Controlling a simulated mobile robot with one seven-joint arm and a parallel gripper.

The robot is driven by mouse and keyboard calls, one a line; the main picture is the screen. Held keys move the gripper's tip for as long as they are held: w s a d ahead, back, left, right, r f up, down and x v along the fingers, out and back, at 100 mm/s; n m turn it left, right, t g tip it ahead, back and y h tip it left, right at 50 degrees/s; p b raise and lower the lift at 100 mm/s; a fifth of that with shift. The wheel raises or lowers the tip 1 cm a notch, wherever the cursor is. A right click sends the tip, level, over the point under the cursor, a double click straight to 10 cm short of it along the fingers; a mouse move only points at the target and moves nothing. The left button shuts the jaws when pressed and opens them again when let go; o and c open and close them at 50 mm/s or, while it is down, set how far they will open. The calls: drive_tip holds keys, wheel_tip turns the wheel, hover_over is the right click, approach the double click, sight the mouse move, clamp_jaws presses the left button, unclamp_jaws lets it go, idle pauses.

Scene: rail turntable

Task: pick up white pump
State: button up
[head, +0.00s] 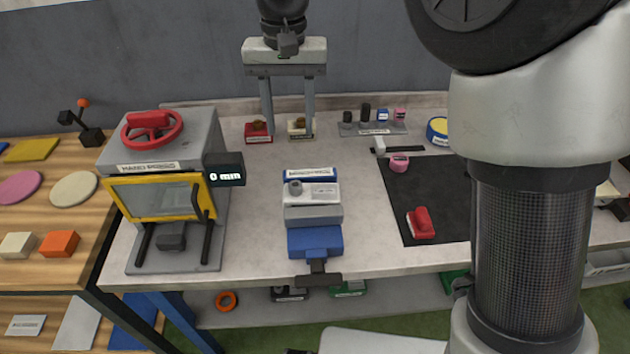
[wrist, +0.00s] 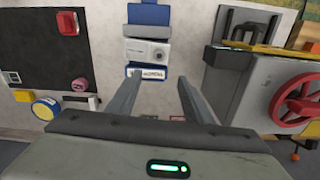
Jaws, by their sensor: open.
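A white block with a round grey port, which looks like the white pump (head: 321,193), sits in the blue-and-grey machine vise (head: 315,241) at the middle of the bench. In the wrist view the white pump (wrist: 150,50) shows beyond the fingertips, in the vise. My gripper (head: 288,136) is open and empty, fingers pointing down, on the far side of the vise. In the wrist view my gripper (wrist: 160,76) has its fingers spread around the line of sight to the vise label. The fingers are apart from the pump.
The hand press (head: 170,160) stands close left of the vise. A black mat (head: 447,177) with a red part (head: 421,222) lies right. Small red (head: 258,136) and cream (head: 297,132) labelled blocks show by my fingertips. Bare bench lies between vise and mat.

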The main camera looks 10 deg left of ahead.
hover_over(295, 184)
drive_tip(key=f, duration=0.6)
drive_tip(key=f+b, duration=0.1)
drive_tip(key=f, duration=0.2)
drive_tip(key=shift+w+a+f, duration=0.1)
drive_tip(key=shift+w+f, duration=0.15)
drive_tip(key=shift+f, duration=0.1)
drive_tip(key=f, duration=0.4)
drive_tip(key=shift+s+d+f, duration=0.2)
drive_tip(key=shift+s+f, duration=0.05)
drive_tip(key=shift+s, duration=0.1)
drive_tip(key=shift+f, duration=0.5)
clamp_jaws()
drive_tip(key=shift+w+r, duration=0.1)
